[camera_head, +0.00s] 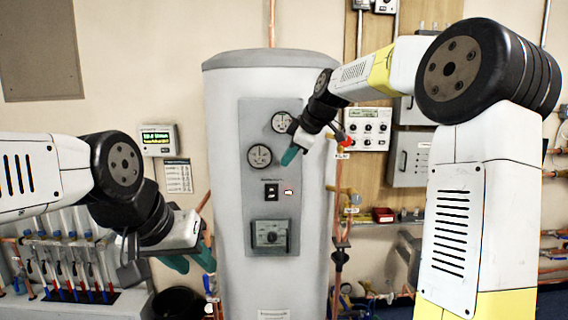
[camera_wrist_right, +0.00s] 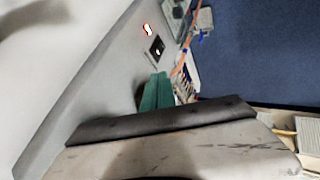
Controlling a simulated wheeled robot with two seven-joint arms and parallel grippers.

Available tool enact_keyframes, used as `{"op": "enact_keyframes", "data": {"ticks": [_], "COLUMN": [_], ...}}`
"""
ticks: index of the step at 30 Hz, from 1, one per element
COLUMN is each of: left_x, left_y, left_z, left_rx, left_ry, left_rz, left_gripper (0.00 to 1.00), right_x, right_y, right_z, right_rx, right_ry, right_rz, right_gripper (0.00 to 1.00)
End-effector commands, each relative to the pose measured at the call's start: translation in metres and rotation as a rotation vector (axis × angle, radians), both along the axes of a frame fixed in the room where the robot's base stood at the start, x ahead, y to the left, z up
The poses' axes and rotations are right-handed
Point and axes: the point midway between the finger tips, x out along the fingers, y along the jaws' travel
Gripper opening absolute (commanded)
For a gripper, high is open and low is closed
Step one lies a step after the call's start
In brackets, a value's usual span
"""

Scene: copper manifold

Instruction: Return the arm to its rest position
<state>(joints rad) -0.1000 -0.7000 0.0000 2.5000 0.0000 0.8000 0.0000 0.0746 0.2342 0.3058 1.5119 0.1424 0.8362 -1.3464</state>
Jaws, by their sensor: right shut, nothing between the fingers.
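My right arm reaches in from the right in the head view. Its gripper (camera_head: 290,157), with teal fingertips, is in front of the grey control panel on the tank. In the right wrist view the teal fingers (camera_wrist_right: 155,92) lie together with nothing between them. I cannot tell how far they are from the panel. My left gripper (camera_head: 190,261) is low at the left, in front of and left of the tank. Its two teal fingertips are apart and nothing shows between them.
The tall grey tank (camera_head: 225,180) carries the control panel (camera_head: 270,208) with two gauges, a switch, a red light and a dial. Copper pipes and valves (camera_head: 340,215) run along its right side. A manifold (camera_head: 70,262) stands at the lower left. Grey wall boxes (camera_head: 410,160) are behind my right arm.

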Motion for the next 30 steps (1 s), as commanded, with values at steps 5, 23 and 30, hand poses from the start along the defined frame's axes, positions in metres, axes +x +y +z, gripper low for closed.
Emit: {"op": "enact_keyframes", "data": {"ticks": [5,23,30], "left_x": [0.0,0.0,0.0], "left_y": [0.0,0.0,0.0], "left_z": [0.0,0.0,0.0], "left_rx": [0.0,0.0,0.0], "left_ry": [0.0,0.0,0.0], "left_rz": [0.0,0.0,0.0], "left_gripper": [0.36,0.36,0.36], "right_x": [0.0,-0.235,-0.32], "right_y": [0.0,-0.083,-0.106], "right_z": [0.0,-0.032,-0.082], "right_rx": [0.0,0.261,0.447], "right_ry": [0.0,0.267,0.376], "right_rz": [0.0,-0.784,-1.091], "right_gripper": [0.0,0.0,0.0]}}
